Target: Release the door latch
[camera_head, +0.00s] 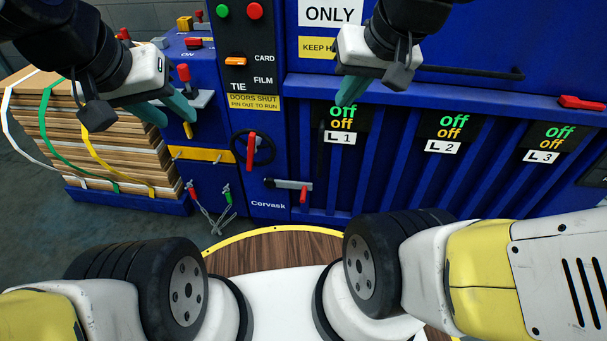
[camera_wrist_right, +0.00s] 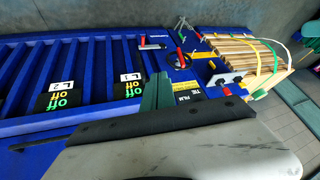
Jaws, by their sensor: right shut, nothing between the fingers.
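A grey latch bar with a red handle (camera_head: 303,194) sits low on the blue machine's front, left of the ribbed panel. It also shows in the right wrist view (camera_wrist_right: 143,41). Above it is a black handwheel with a red lever (camera_head: 251,150), seen too in the right wrist view (camera_wrist_right: 180,58). Which of these is the door latch is not labelled. My right gripper (camera_head: 348,97) is shut and empty in front of the L1 display, above and right of both. My left gripper (camera_head: 172,113) has its teal fingers apart, empty, near the machine's left side panel.
The blue machine (camera_head: 400,105) fills the back, with L1, L2 and L3 displays reading off. A strapped cardboard stack (camera_head: 95,140) stands at the left. Red and green clips on cables (camera_head: 210,212) hang low. A red handle (camera_head: 581,102) is at far right.

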